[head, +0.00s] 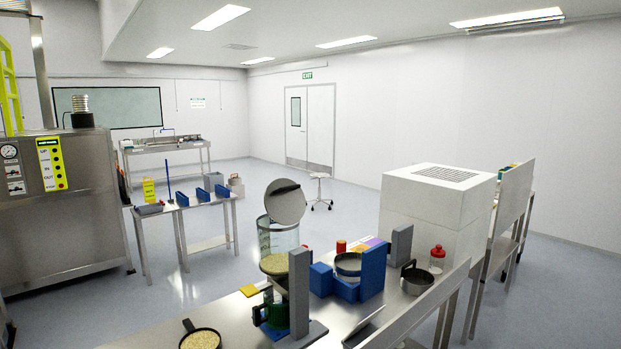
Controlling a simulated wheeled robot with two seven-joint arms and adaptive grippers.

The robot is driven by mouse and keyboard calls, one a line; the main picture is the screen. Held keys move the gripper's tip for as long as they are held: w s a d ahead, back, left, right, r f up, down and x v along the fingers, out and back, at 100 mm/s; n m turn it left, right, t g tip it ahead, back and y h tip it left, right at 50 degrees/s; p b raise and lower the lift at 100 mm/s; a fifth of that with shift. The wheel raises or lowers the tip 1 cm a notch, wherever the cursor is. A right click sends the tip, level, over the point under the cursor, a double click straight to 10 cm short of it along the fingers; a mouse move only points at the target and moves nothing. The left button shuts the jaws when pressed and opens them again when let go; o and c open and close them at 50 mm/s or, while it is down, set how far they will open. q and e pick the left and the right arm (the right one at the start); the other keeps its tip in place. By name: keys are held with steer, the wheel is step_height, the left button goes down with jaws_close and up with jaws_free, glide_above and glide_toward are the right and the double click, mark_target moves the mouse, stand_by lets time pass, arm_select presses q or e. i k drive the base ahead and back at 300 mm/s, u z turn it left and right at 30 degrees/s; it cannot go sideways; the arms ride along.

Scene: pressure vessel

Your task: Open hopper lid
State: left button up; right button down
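A clear cylindrical hopper (283,240) stands at the far side of the near steel bench. Beige granular material (274,264) shows low in it. A round grey lid (284,207) stands steeply tilted above the hopper's rim, with a dark bar-shaped handle (286,188) near its top. I cannot tell how the lid joins the hopper. Neither of my grippers shows in the head view. A grey upright post hides part of the hopper's lower right.
The near bench holds a pan of grain (201,339), a green cup (277,314), a grey upright post (299,291), blue blocks (372,270), a dark pot (416,280) and a red-capped jar (437,259). A white cabinet (432,220) stands behind. The floor beyond is largely clear.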

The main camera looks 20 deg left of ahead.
mark_target(285, 201)
steer(key=i, duration=1.1)
steer(key=u, duration=2.25)
